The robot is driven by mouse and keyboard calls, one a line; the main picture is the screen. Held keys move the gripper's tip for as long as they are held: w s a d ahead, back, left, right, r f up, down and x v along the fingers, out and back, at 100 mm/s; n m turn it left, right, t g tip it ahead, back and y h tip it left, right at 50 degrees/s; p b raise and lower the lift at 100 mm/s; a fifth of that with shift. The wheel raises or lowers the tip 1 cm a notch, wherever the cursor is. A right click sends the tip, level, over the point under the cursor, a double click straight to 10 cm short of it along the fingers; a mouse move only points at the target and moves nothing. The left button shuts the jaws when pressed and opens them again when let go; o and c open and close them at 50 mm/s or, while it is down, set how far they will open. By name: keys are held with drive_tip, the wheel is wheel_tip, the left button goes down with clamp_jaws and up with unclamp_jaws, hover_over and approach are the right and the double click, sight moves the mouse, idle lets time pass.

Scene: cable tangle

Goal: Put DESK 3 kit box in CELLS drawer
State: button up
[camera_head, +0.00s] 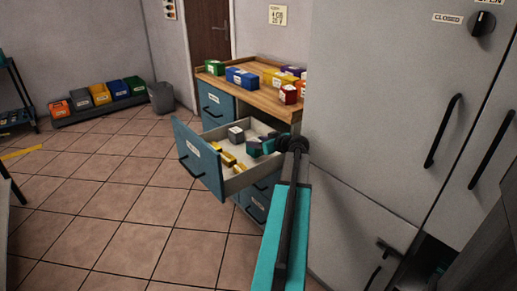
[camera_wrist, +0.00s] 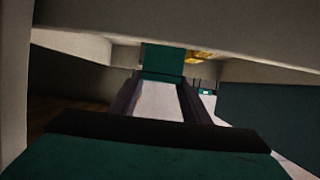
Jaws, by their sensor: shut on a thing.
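The teal drawer (camera_head: 198,164) of the low cabinet is pulled open; its front label is too small to read. My gripper (camera_head: 258,146) is inside it, toward the cabinet side. A small grey box with a pale top (camera_head: 236,133) is by the fingertips; I cannot tell whether it is the held one. In the wrist view, a pale block (camera_wrist: 158,100) lies between dark finger parts, with teal pieces at both ends. My gripper is shut on it. Its lettering does not show, so I cannot confirm that it is DESK 3. Pale drawer walls surround it.
Yellow pieces (camera_head: 228,159) lie in the drawer. The wooden top (camera_head: 250,92) above carries green (camera_head: 215,67), blue (camera_head: 242,78) and red (camera_head: 288,93) boxes. A tall grey cabinet (camera_head: 375,110) stands close at right.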

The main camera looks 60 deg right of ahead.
drive_tip(key=shift+f, duration=1.65)
drive_tip(key=shift+f+b, duration=0.2)
drive_tip(key=shift+b, duration=0.2)
drive_tip(key=o, duration=1.1)
drive_tip(key=shift+r+p, duration=0.25)
drive_tip(key=shift+p, duration=0.05)
drive_tip(key=v, duration=1.2)
drive_tip(key=shift+f, duration=0.1)
drive_tip(key=shift+w, duration=0.1)
